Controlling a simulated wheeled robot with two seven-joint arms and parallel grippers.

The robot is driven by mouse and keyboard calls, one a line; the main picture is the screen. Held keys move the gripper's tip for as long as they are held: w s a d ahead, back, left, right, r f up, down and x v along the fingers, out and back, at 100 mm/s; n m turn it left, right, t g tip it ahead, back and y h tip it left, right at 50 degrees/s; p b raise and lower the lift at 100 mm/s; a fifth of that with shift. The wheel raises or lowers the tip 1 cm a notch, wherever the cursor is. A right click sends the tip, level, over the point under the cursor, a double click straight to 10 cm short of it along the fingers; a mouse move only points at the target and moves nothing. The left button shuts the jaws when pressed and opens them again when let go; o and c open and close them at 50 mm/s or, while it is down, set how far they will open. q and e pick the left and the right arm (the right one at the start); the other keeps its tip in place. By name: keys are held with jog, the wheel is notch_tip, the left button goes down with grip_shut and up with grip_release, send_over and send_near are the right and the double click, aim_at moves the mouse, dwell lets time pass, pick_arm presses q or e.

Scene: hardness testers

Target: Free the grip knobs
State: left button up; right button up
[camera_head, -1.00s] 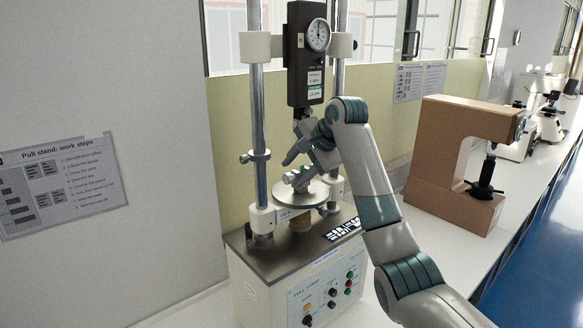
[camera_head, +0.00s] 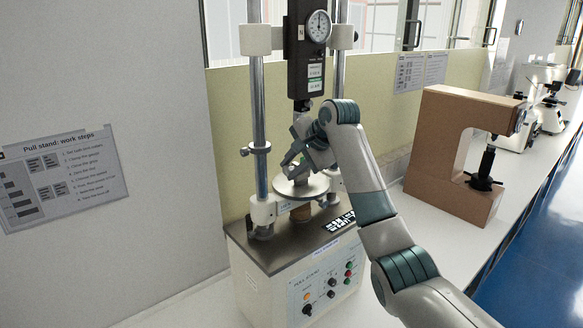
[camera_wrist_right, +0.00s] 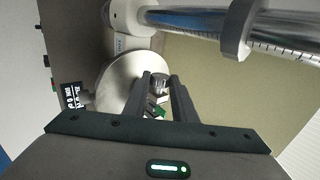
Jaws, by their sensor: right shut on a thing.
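The pull stand (camera_head: 292,258) holds a black gauge (camera_head: 306,62) with a round dial between two metal columns. Below it is a round pale plate (camera_head: 302,187), which also shows in the right wrist view (camera_wrist_right: 115,88). My right gripper (camera_head: 292,170) reaches in from the right, low over the plate. In the right wrist view its two dark fingers (camera_wrist_right: 160,84) are closed around a small metallic grip knob (camera_wrist_right: 159,78), with a bit of green beside it. The hand hides most of the grip in the head view. My left gripper is out of view.
A control panel with knobs and buttons (camera_head: 332,285) is on the stand's front. A brown C-shaped tester (camera_head: 450,150) stands to the right on the bench, with microscopes (camera_head: 540,105) beyond. A work-steps sheet (camera_head: 62,178) hangs on the left wall.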

jog(key=shift+f, duration=0.1)
jog(key=shift+s+f+t+y+b, duration=0.1)
jog(key=shift+f+t+y+b, duration=0.35)
jog(key=shift+b, duration=0.8)
jog(key=t+y+b, duration=0.1)
jog(key=t+b, duration=0.1)
jog(key=b, duration=0.1)
jog(key=shift+s+d+f+t+y, duration=0.15)
jog(key=shift+f+t+y, duration=0.05)
jog(key=shift+t+y, duration=0.15)
jog(key=shift+t+y+b, duration=0.6)
jog(key=shift+t+b, duration=0.3)
jog(key=shift+b, duration=0.35)
jog(key=o, duration=1)
jog(key=shift+d+r, duration=0.1)
jog(key=shift+o, duration=0.2)
jog(key=shift+s, duration=0.1)
